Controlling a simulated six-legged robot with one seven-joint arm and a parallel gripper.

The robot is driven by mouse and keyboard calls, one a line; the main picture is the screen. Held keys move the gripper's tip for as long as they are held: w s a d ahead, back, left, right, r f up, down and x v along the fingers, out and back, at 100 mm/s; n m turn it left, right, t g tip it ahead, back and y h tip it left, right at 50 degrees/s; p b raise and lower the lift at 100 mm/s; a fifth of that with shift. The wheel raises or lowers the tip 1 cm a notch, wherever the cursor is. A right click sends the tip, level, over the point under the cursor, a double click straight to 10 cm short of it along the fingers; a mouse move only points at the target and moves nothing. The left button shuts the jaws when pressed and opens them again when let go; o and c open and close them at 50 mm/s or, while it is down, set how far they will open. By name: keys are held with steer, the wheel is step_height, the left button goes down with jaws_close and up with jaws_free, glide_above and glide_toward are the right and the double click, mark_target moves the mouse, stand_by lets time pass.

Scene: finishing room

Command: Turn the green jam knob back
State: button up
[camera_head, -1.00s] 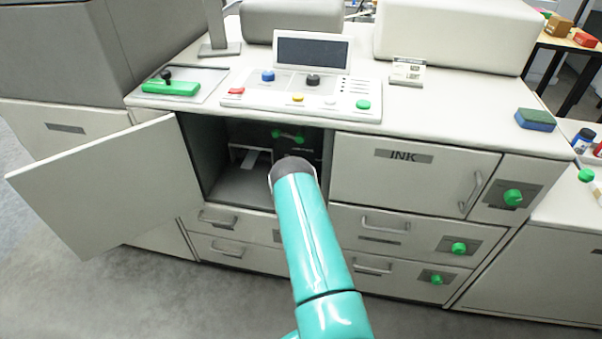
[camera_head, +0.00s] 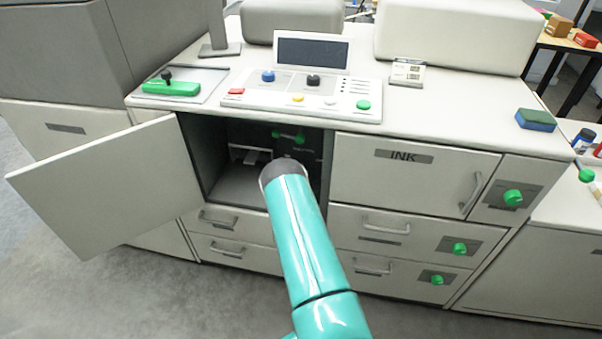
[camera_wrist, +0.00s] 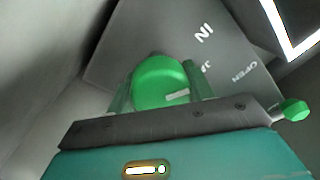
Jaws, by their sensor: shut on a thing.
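The green jam knob (camera_wrist: 160,84) is in the middle of the wrist view, on a dark grey plate with white lettering. My gripper (camera_wrist: 159,90) has its two pale fingers on either side of the knob and is shut on it. A pale mark shows on the knob's face. In the head view, small green parts (camera_head: 299,138) show inside the open compartment (camera_head: 240,188), just above the end of my arm. My arm hides my gripper there.
The compartment's door (camera_head: 105,185) stands wide open at the left. A second green knob (camera_wrist: 294,110) shows right of my gripper in the wrist view. The closed INK door (camera_head: 400,175) is to the right. A control panel (camera_head: 300,92) lies above.

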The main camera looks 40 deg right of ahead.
steer(key=shift+r, duration=0.1)
steer(key=o, duration=1)
steer(key=shift+c, duration=0.2)
steer(key=v, duration=1.3)
steer(key=shift+s+a, duration=0.25)
steer(key=shift+a, duration=0.05)
